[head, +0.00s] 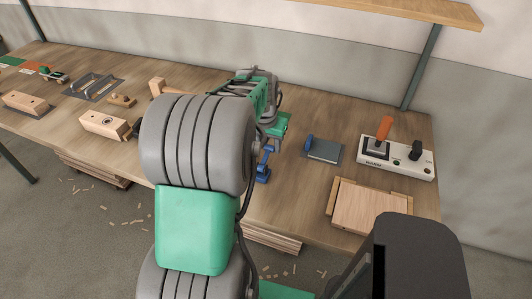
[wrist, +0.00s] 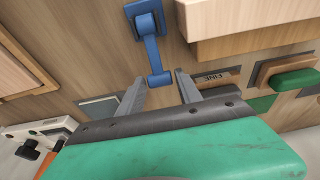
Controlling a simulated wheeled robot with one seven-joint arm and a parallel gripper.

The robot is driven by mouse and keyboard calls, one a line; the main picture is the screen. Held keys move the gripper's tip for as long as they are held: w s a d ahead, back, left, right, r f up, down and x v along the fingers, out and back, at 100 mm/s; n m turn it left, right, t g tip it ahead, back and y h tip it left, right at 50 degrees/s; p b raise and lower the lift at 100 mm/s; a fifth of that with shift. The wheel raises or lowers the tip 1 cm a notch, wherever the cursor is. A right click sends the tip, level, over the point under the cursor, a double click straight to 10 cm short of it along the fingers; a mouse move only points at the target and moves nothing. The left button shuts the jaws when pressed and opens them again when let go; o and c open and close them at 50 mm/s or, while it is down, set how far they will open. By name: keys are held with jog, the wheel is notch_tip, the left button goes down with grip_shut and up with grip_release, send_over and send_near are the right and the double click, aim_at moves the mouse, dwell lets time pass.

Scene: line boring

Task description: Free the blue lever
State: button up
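The blue lever (wrist: 154,50) shows in the wrist view, with a hinged blue base (wrist: 147,24) at the top and a wider blue end piece below. My gripper (wrist: 160,77) is open, one grey finger on each side of that end. I see gaps on both sides and cannot make out any contact. In the head view the blue lever (head: 264,169) is by the bench's front edge, partly hidden by my arm. My fingers are not clear there.
A wooden block (wrist: 250,18) stands right of the lever. A wooden piece marked FINE (wrist: 215,79) lies beside my right finger. In the head view, a grey plate with a blue handle (head: 323,151), a wooden tray (head: 334,198) and a box with an orange lever (head: 398,160) stand to the right.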

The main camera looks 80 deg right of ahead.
aim_at(269, 148)
grip_shut()
jog(key=shift+p+v, duration=0.55)
jog(key=shift+v, duration=0.45)
jog(key=shift+w+a+r, duration=0.1)
jog(key=shift+a+r, duration=0.1)
jog(key=shift+r, duration=0.2)
jog(key=shift+a+r+p, duration=0.35)
jog(key=shift+r+p, duration=0.1)
jog(key=shift+r, duration=0.1)
jog(key=shift+a+r, duration=0.3)
jog(key=shift+r, duration=0.05)
jog(key=shift+a+r+p, duration=0.2)
jog(key=shift+a+p, duration=0.15)
jog(key=shift+w, duration=0.1)
